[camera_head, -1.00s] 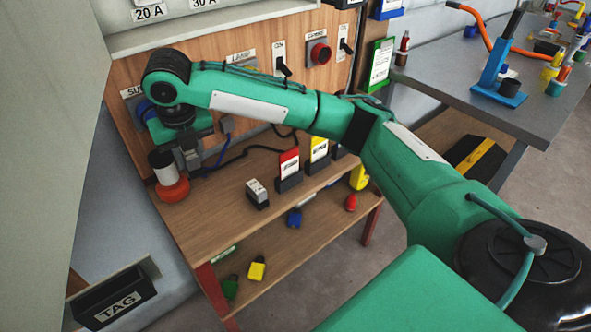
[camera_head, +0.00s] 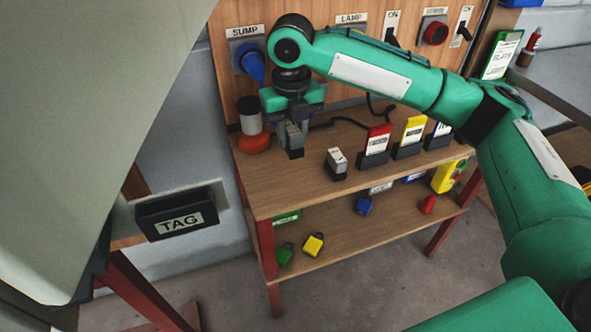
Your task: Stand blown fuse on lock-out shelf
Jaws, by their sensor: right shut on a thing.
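A similar grey block with a white label (camera_head: 337,162) stands on this shelf, to the right of the gripper. Which shelf is the lock-out shelf is not labelled in view. My left gripper is not in view.
Red (camera_head: 376,142) and yellow (camera_head: 411,133) cards stand in dark holders to the right. Padlocks (camera_head: 313,244) lie on the lower shelf. A black TAG box (camera_head: 178,213) is at the left.

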